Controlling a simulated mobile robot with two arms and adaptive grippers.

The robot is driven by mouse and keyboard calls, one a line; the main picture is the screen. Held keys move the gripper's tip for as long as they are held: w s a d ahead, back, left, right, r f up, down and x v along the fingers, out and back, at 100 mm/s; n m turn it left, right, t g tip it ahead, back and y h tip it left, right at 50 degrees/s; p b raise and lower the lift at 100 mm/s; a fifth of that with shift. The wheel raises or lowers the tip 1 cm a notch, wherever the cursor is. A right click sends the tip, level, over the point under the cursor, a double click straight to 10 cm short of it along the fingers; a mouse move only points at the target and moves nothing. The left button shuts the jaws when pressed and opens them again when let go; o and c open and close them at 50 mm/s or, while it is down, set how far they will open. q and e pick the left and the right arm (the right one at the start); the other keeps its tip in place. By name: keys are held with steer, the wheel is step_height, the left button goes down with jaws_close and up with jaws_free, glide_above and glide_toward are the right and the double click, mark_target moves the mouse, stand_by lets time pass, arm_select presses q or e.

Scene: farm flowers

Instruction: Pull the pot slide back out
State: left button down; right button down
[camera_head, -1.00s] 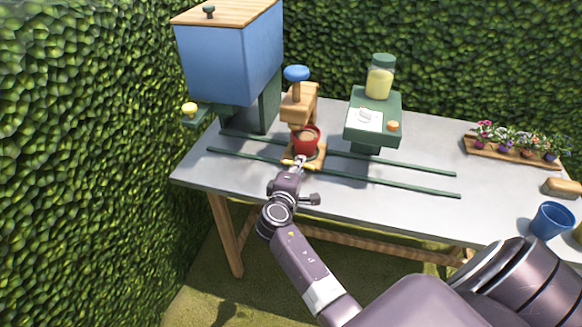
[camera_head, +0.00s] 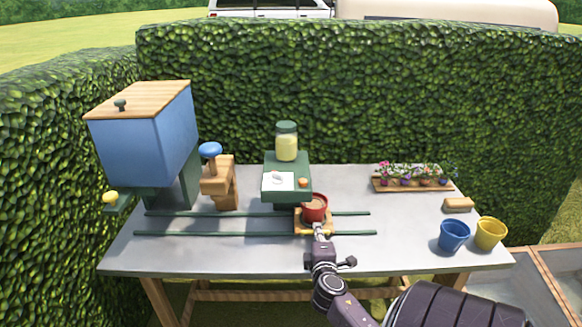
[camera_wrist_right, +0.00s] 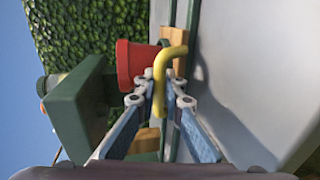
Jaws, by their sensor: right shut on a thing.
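The pot slide (camera_head: 300,227) is a small wooden board on two dark green rails (camera_head: 190,233). A red pot (camera_head: 315,210) filled with brown soil stands upright on it, just in front of the green dispenser (camera_head: 287,177) with its jar. My right gripper (camera_head: 319,232) is at the slide's front edge. In the right wrist view the gripper (camera_wrist_right: 160,92) is shut on the slide's yellow handle (camera_wrist_right: 176,50), with the red pot (camera_wrist_right: 132,64) just beyond. My left gripper is not in view.
A blue hopper (camera_head: 145,145) and a wooden press with blue knob (camera_head: 210,150) stand left of the slide. At right are a flower tray (camera_head: 410,188), a wooden block (camera_head: 458,204), a blue pot (camera_head: 453,236) and a yellow pot (camera_head: 490,233). The rails continue clear to the right.

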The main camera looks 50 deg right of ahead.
steer(key=s+d, duration=0.5)
steer(key=s, duration=0.2)
steer(key=s+d, duration=0.3)
steer(key=shift+s+d+f, duration=0.1)
steer(key=shift+s+d, duration=0.05)
steer(key=shift+d, duration=0.2)
steer(key=c, duration=2)
jaws_free()
steer(key=shift+s+d, duration=0.1)
steer(key=shift+s, duration=0.05)
steer(key=shift+c, duration=0.2)
steer(key=shift+s+a, duration=0.15)
steer(key=shift+a, duration=0.25)
steer(key=v, duration=1.1)
steer(key=shift+a, duration=0.1)
